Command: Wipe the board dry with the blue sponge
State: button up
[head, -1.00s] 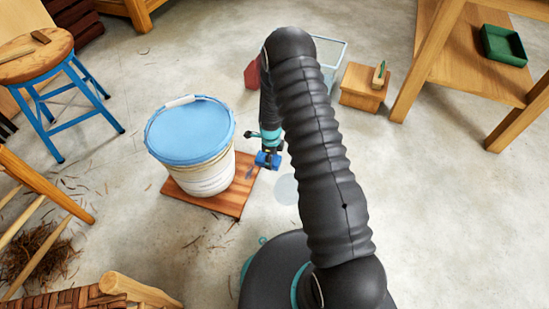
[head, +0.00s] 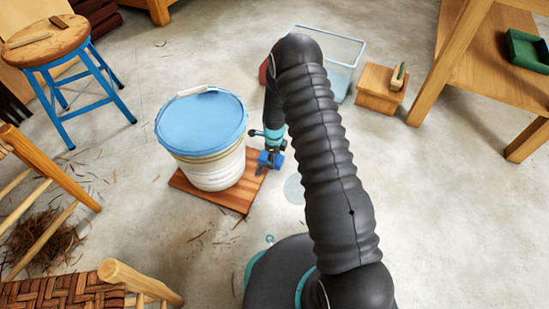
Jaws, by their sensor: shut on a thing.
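The wooden board (head: 238,196) lies flat on the floor, and a large white bucket (head: 214,172) with a blue lid stands on it, hiding most of its surface. Only the front and right parts of the board show. My gripper (head: 270,157) points down at the board's right edge, just right of the bucket. It is shut on the blue sponge (head: 277,160), of which only a small part shows. I cannot tell whether the sponge touches the board.
A clear bin (head: 343,50) and a wooden box (head: 377,95) with a brush stand behind my arm. A round wet-looking patch (head: 294,189) marks the floor. A blue-legged stool (head: 68,95) and a woven chair (head: 65,292) are at left. Floor at right is open.

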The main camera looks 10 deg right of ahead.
jog(key=shift+f, duration=0.6)
dwell(0.4)
jog(key=shift+s+a+p, duration=0.1)
jog(key=shift+s+a, duration=0.8)
jog(key=shift+s, duration=0.5)
jog(key=shift+s+a+p, duration=0.15)
jog(key=shift+s+a, duration=0.8)
jog(key=shift+s, duration=0.5)
jog(key=shift+s+a+p, duration=0.1)
jog(key=shift+s+a, duration=0.8)
jog(key=shift+s, duration=0.5)
jog(key=shift+w+d+b, duration=0.25)
jog(key=shift+w+d, duration=0.25)
jog(key=shift+w, duration=0.25)
jog(key=shift+w+d+b, duration=0.25)
jog(key=shift+w+d, duration=0.2)
jog(key=shift+w, duration=0.25)
jog(key=shift+w+d+b, duration=0.25)
jog(key=shift+w+d, duration=0.25)
jog(key=shift+w, duration=0.25)
jog(key=shift+w+d, duration=0.45)
jog(key=shift+w, duration=0.25)
jog(key=shift+w+d, duration=0.4)
jog(key=shift+w, duration=0.25)
jog(key=shift+w+d, duration=0.45)
jog(key=shift+w, duration=0.25)
